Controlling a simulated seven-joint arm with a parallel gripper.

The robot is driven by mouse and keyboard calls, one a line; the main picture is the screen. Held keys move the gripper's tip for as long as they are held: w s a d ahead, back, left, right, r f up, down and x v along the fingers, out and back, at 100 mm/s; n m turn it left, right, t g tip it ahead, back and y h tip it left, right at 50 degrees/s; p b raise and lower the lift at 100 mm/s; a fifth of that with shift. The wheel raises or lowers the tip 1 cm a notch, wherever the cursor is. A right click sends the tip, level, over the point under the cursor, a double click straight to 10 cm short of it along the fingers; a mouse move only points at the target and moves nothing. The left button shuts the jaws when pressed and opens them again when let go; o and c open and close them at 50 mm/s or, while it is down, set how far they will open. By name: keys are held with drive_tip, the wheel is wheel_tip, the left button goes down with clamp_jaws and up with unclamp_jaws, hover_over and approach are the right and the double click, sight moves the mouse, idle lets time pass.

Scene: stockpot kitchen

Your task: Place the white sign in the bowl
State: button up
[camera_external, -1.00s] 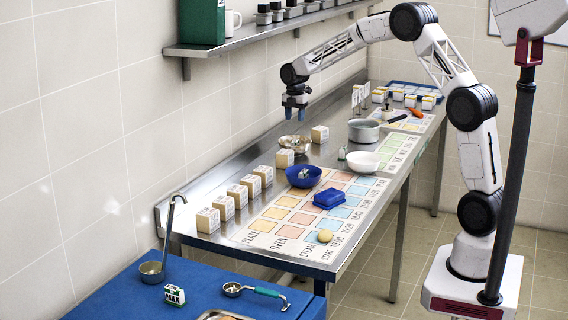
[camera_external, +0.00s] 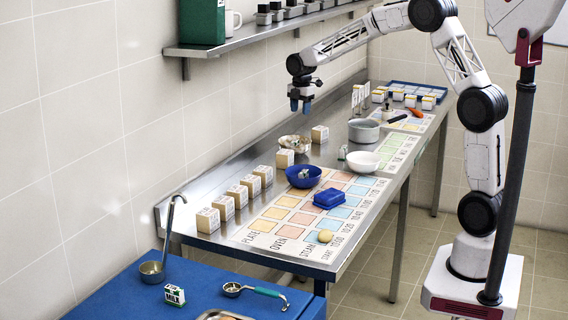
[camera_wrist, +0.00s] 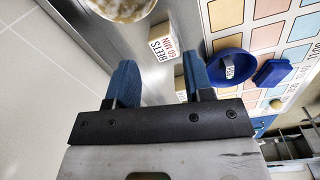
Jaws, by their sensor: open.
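A small white sign with dark lettering (camera_wrist: 230,72) sits inside the blue bowl (camera_wrist: 212,58) in the wrist view. The blue bowl also shows in the external view (camera_external: 303,180), on the chart near the bench's middle, with a whitish piece in it. A white bowl (camera_external: 363,161) stands to its right, and a pale patterned bowl (camera_external: 294,144) stands behind it, near the wall. My gripper (camera_external: 300,110) is open and empty, high above the bench over the patterned bowl. Its two blue fingers stand apart in the wrist view (camera_wrist: 157,68).
Several lettered cream blocks (camera_external: 238,195) line the bench's wall side. A blue box (camera_external: 329,199) and a yellowish ball (camera_external: 325,237) lie on the chart. A grey pot (camera_external: 364,130) stands farther back. A wall shelf (camera_external: 270,32) holds jars and a green box.

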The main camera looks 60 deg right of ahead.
drive_tip(key=s+a+r+m+t, duration=0.1)
drive_tip(key=s+a+r+m, duration=0.35)
drive_tip(key=s+a, duration=0.6)
drive_tip(key=s+a+r+m, duration=0.4)
drive_tip(key=s+a+r, duration=0.25)
drive_tip(key=s, duration=0.65)
drive_tip(key=s+a+f+m, duration=0.1)
drive_tip(key=s+a+m, duration=0.1)
drive_tip(key=s, duration=0.6)
drive_tip(key=s+a+f+m, duration=0.2)
drive_tip(key=s+a+m, duration=0.1)
drive_tip(key=s, duration=0.6)
drive_tip(key=s+a+f+m+t, duration=0.1)
drive_tip(key=s+a, duration=0.3)
drive_tip(key=s, duration=0.4)
drive_tip(key=shift+s+f+m, duration=0.3)
drive_tip(key=shift+f+m, duration=0.35)
drive_tip(key=shift+f, duration=0.1)
